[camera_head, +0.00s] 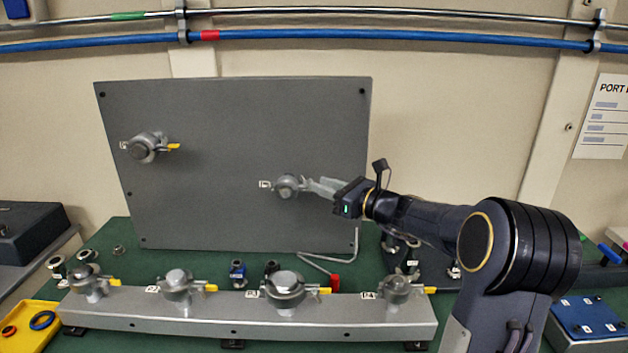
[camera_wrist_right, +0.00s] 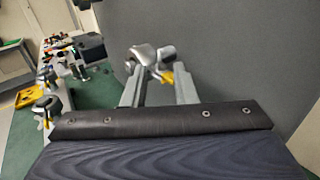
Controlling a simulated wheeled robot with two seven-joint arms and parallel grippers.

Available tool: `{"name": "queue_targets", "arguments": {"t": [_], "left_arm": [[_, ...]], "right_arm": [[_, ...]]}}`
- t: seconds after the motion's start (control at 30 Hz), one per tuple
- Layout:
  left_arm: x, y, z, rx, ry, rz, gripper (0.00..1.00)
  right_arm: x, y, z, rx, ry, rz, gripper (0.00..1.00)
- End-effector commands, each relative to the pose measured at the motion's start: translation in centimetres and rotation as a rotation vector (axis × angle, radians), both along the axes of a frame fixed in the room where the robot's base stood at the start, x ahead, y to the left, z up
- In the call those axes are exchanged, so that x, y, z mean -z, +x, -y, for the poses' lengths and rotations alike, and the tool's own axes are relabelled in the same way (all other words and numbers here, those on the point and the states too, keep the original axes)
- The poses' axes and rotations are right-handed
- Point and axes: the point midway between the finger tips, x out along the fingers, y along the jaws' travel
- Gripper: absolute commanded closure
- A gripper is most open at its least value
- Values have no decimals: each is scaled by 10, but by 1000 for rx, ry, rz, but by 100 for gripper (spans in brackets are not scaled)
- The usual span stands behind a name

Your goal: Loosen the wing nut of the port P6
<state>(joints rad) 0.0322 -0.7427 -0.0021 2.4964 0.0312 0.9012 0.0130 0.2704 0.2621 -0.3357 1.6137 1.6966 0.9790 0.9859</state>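The grey upright panel (camera_head: 235,110) carries two clamped ports. The right-hand port (camera_head: 286,186) has a small label at its left, too small to read surely; I take it as P6. My right gripper (camera_head: 314,187) reaches in from the right, its fingers at this port's right side, where they hide its wing nut in the head view. Contact cannot be told. The port's metal clamp (camera_wrist_right: 145,55) lies just beyond. My left gripper is out of view.
Another panel port (camera_head: 142,148) with a yellow wing nut sits upper left. A grey rail (camera_head: 240,318) with several clamped ports stands in front. Loose fittings, a bent hex key (camera_head: 328,265) and a yellow tray (camera_head: 35,325) are on the green bench. A blue tray (camera_head: 590,318) is at right.

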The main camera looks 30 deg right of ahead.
Motion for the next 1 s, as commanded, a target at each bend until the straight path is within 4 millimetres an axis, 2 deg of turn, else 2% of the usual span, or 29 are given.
{"name": "queue_targets", "arguments": {"t": [0.2, 0.57, 0.77, 1.0], "left_arm": [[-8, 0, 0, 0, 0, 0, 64], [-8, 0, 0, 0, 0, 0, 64], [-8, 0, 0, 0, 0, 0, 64], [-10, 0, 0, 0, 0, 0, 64]], "right_arm": [[-1, 26, -12, -2, -2, 0, 75], [0, 31, -14, 0, -2, 1, 75], [0, 31, -14, -1, -2, 1, 100], [-1, 31, -13, -10, -3, 0, 100]]}}
